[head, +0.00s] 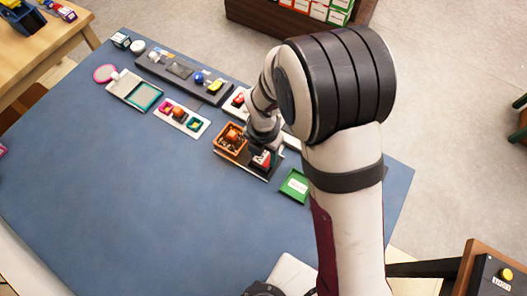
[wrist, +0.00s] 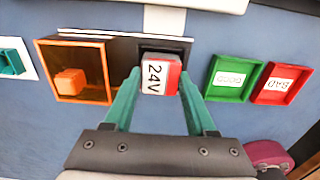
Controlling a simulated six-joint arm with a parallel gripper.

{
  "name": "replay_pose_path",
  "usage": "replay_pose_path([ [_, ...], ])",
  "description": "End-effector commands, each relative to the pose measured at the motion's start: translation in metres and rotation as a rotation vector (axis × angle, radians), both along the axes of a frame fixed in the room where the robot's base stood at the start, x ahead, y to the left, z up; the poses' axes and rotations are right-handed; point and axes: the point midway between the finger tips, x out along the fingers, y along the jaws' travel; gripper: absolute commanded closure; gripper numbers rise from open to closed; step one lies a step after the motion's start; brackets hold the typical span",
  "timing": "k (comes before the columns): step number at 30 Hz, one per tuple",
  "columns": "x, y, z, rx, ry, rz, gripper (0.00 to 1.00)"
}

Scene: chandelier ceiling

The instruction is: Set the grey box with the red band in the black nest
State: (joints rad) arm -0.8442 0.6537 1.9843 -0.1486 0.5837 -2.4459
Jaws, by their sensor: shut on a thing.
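The grey box with the red band (wrist: 173,78) is between the green fingers of my gripper (wrist: 160,84), which is shut on it. Its white face reads "24V". In the head view the box (head: 262,160) shows below my wrist. The black nest (wrist: 184,47) is right behind and around the box in the wrist view; the box hides part of it. I cannot tell whether the box touches the nest floor or hangs just above it.
An orange-rimmed tray (wrist: 107,60) with an orange block (wrist: 70,82) adjoins the nest on the left. A green tray (wrist: 212,82) and a red tray (wrist: 263,88) lie to the right. The blue table (head: 150,200) is clear at the front left.

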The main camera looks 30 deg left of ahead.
Motion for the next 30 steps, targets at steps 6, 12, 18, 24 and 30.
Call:
replay_pose_path([
  [6, 0.0, 0.0, 0.0, 0.0, 0.0, 0.0, 0.35],
  [12, 0.0, 0.0, 0.0, 0.0, 0.0, 0.0, 0.09],
  [18, 0.0, 0.0, 0.0, 0.0, 0.0, 0.001, 0.01],
  [24, 0.0, 0.0, 0.0, 0.0, 0.0, 0.0, 0.0],
  [30, 0.001, 0.001, 0.014, 0.002, -0.002, 0.002, 0.0],
])
